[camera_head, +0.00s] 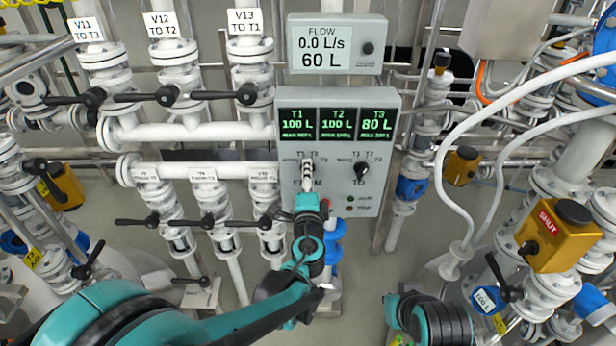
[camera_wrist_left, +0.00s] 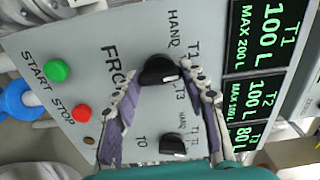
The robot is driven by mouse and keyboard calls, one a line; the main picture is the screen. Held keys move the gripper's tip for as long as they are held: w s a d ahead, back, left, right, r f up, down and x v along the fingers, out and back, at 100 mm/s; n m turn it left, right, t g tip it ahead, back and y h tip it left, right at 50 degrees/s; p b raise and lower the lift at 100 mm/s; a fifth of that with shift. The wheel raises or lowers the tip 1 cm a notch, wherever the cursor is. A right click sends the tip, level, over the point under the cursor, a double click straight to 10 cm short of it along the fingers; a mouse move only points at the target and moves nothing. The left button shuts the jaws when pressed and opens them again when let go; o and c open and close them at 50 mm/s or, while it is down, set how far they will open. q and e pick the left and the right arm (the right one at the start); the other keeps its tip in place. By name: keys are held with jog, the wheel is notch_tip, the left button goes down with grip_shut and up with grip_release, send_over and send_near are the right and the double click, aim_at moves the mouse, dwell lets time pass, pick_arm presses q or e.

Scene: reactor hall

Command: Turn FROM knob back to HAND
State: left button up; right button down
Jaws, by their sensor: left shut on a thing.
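The grey control panel (camera_head: 340,197) carries the FROM knob on the left and the black TO knob (camera_head: 360,169) on the right. My left gripper (camera_head: 308,180) reaches up from below and covers the FROM knob in the head view. In the left wrist view the dark FROM knob (camera_wrist_left: 159,71) sits between the fingertips of my left gripper (camera_wrist_left: 160,82), which is shut on it. The HAND label (camera_wrist_left: 174,27) shows beside this knob. I cannot surely read its pointer. The TO knob (camera_wrist_left: 173,145) is apart from the fingers. My right gripper is not in view.
Three screens (camera_head: 339,124) above the knobs read T1 100 L, T2 100 L, T3 80 L. The flow display (camera_head: 335,45) reads 0.0 L/s, 60 L. The green START button (camera_wrist_left: 57,71) and red STOP button (camera_wrist_left: 82,113) are on the panel. Pipes and valves crowd both sides.

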pick_arm(q)
jog(key=n, duration=1.1)
dwell(0.7)
jog(key=o, duration=1.2)
jog(key=shift+c, duration=0.2)
jog(key=shift+s, duration=0.1)
jog(key=s, duration=1.2)
jog(key=shift+w, duration=0.1)
